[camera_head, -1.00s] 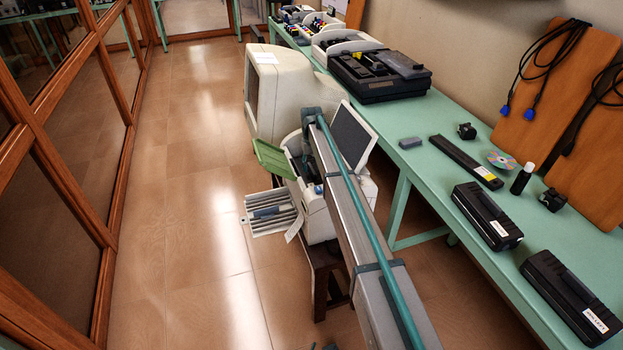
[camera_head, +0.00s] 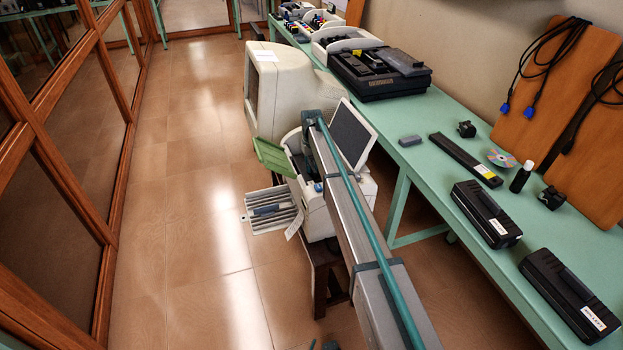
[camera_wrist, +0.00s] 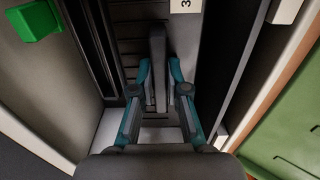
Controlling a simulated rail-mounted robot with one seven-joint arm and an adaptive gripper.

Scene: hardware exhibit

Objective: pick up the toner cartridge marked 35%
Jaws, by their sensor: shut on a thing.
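My gripper (camera_wrist: 160,75) is shut on the upright grey handle (camera_wrist: 158,45) of a dark, ribbed toner cartridge (camera_wrist: 130,32) in the wrist view. Its teal fingers press from both sides. A white label (camera_wrist: 185,5) at the top edge shows only a "3"; the rest is cut off. The cartridge sits between the dark walls of the open white printer. In the head view the printer (camera_head: 318,215) stands low beside the bench, and my arm hides the gripper and cartridge.
The green bench (camera_head: 420,165) runs along the right, with a black case (camera_head: 380,85), a long dark bar (camera_head: 466,160) and small items. A beige monitor (camera_head: 280,90) stands just behind the printer. The tiled floor (camera_head: 190,200) on the left is clear.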

